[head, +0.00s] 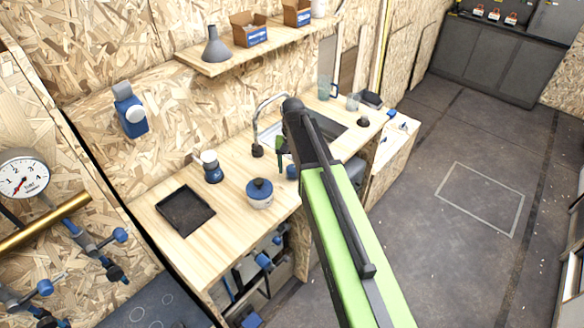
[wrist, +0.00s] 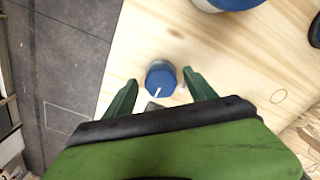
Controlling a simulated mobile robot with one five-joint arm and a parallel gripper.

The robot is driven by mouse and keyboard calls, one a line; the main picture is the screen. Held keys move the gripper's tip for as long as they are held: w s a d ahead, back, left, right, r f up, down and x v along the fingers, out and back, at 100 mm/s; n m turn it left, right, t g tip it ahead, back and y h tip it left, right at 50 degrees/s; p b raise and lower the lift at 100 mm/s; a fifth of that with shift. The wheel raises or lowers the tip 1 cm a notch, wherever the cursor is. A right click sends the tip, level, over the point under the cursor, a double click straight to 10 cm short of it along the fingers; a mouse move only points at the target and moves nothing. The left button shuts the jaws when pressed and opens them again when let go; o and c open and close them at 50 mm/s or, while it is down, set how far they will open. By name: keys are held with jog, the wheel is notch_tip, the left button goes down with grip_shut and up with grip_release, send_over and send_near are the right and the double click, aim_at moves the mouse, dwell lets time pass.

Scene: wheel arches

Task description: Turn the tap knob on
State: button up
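The tap knob (wrist: 160,77) is a small blue round knob with a white pointer line, in the upper middle of the wrist view. In the head view it shows as a small blue piece (head: 291,172) at the front of the wooden counter. The curved metal tap (head: 257,113) stands at the sink (head: 328,125), partly behind my arm. My gripper (wrist: 160,76) has green fingers, spread apart, one on each side of the knob with a visible gap. It points down over the counter in the head view (head: 281,149). I cannot tell how far above the knob it is.
A shelf (head: 215,66) with boxes and a grey funnel hangs above. Open floor (head: 430,240) lies to the right.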

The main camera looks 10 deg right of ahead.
jog(key=shift+w, duration=0.1)
notch_tip(320, 180, up, 18)
jog(key=p, duration=1.7)
jog(key=shift+f, duration=0.25)
jog(key=b, duration=0.4)
send_over(293, 169)
notch_tip(293, 169, down, 4)
jog(key=s+f+b, duration=0.5)
jog(key=f+b, duration=0.2)
jog(key=f, duration=0.1)
jog(key=s+f+n+b, duration=0.2)
jog(key=s+n+b, duration=0.1)
jog(key=s, duration=0.6)
jog(key=shift+a+f, duration=0.2)
jog(key=shift+a, duration=0.05)
